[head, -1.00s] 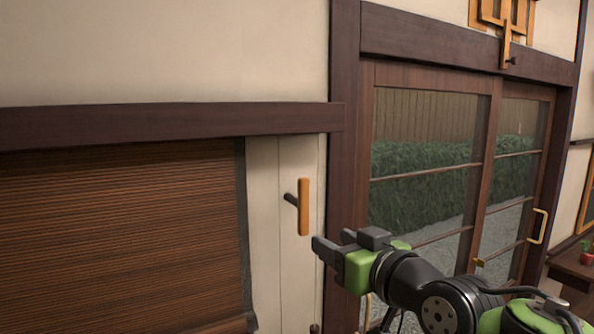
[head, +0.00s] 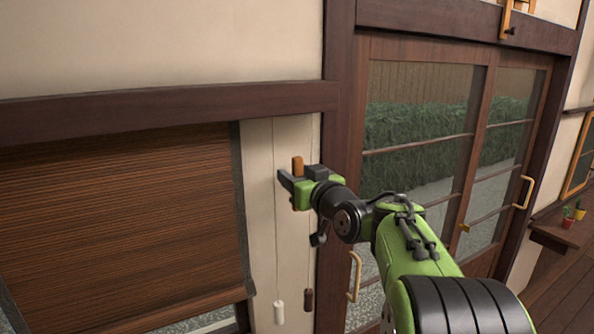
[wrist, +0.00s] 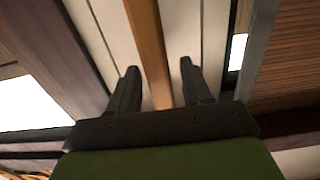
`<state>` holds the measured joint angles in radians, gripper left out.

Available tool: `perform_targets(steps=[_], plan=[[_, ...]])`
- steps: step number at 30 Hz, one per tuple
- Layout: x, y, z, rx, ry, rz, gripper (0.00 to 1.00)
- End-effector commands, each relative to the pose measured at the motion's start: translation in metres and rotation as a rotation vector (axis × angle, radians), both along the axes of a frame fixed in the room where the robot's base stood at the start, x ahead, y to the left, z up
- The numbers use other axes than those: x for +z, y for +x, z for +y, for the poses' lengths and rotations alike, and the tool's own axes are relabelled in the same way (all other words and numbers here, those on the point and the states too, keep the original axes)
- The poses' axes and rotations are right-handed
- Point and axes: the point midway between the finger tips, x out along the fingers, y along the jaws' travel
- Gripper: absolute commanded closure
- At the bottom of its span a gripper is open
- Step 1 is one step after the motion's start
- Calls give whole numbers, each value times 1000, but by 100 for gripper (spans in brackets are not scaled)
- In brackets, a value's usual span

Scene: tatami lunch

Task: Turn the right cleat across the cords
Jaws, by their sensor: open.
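The cleat (head: 297,163) is an orange wooden bar on the pale wall strip between the blind and the door frame. In the wrist view the cleat (wrist: 148,45) runs upright between my open fingers, with a gap on each side. My gripper (head: 296,178) is open at the cleat, and it also shows in the wrist view (wrist: 158,70). One thin cord (head: 275,220) hangs left of the cleat, ending in a white pull (head: 279,312). A brown pull (head: 308,299) hangs lower right.
A brown slatted blind (head: 120,220) covers the window at left, under a dark beam (head: 160,110). A dark door post (head: 338,60) and sliding glass doors (head: 420,120) stand at right. A light door handle (head: 354,277) is below my arm.

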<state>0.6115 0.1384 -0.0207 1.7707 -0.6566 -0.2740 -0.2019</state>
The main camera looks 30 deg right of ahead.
Motion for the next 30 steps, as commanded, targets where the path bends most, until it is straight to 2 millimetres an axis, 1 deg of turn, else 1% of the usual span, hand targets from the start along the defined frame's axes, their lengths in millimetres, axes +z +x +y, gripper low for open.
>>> perform_targets(steps=[5, 6, 8, 15, 23, 30], plan=[[-1, 0, 0, 0, 0, 0, 51], [-1, 0, 0, 0, 0, 0, 54], [-1, 0, 0, 0, 0, 0, 63], [-1, 0, 0, 0, 0, 1, 100], [-2, 0, 0, 0, 22, 1, 100], [-3, 0, -2, 0, 133, -1, 100]])
